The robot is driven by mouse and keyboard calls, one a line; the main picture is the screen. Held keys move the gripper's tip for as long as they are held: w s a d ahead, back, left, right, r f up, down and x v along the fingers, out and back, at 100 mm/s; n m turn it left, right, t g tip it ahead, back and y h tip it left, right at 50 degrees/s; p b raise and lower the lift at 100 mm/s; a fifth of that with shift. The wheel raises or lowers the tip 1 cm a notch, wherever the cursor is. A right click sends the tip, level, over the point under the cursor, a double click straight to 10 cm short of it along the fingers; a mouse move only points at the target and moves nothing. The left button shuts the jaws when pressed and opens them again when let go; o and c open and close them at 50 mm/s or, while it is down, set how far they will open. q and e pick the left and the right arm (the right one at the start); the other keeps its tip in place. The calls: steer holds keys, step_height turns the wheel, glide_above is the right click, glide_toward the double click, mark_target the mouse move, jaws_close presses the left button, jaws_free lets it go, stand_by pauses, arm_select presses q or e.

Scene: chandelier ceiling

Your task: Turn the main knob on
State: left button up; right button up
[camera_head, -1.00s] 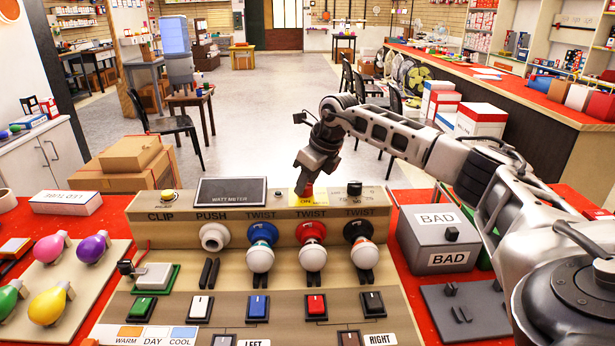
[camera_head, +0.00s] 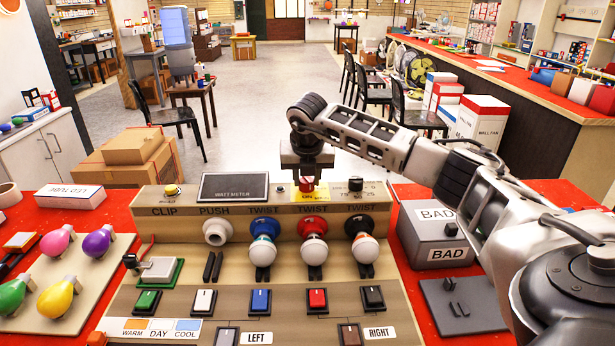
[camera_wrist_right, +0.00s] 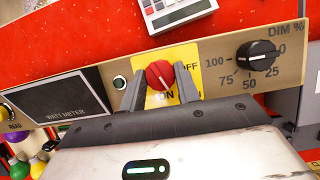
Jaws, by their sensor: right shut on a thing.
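The main knob is a red round knob (camera_head: 307,184) on a yellow ON/OFF plate (camera_wrist_right: 188,83), on top of the tan test panel (camera_head: 180,202). It also shows in the right wrist view as a red knob (camera_wrist_right: 160,75) with a pale pointer line. My right gripper (camera_head: 305,178) points down over it, its two dark fingers on either side, shut on the knob. The line on the knob slants toward the lower right, near the word ON, which the fingers partly cover. My left gripper is in neither view.
A watt meter (camera_head: 233,187) is left of the knob and a black dimmer knob (camera_head: 355,184) is right of it. Bulbs sit in sockets below, with several rocker switches. A grey BAD box (camera_head: 432,234) stands at the right, and coloured bulbs (camera_head: 57,241) lie at the left.

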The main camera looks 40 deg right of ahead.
steer(key=shift+w+r+m+g+h, duration=0.1)
steer(key=shift+m+g+h, duration=0.2)
steer(key=shift+m, duration=0.8)
steer(key=shift+w+m+g+h, duration=0.1)
steer(key=shift+m+g+h, duration=0.2)
steer(key=shift+m, duration=0.8)
steer(key=o, duration=1)
steer(key=v, duration=1.6)
steer(key=shift+a, duration=0.1)
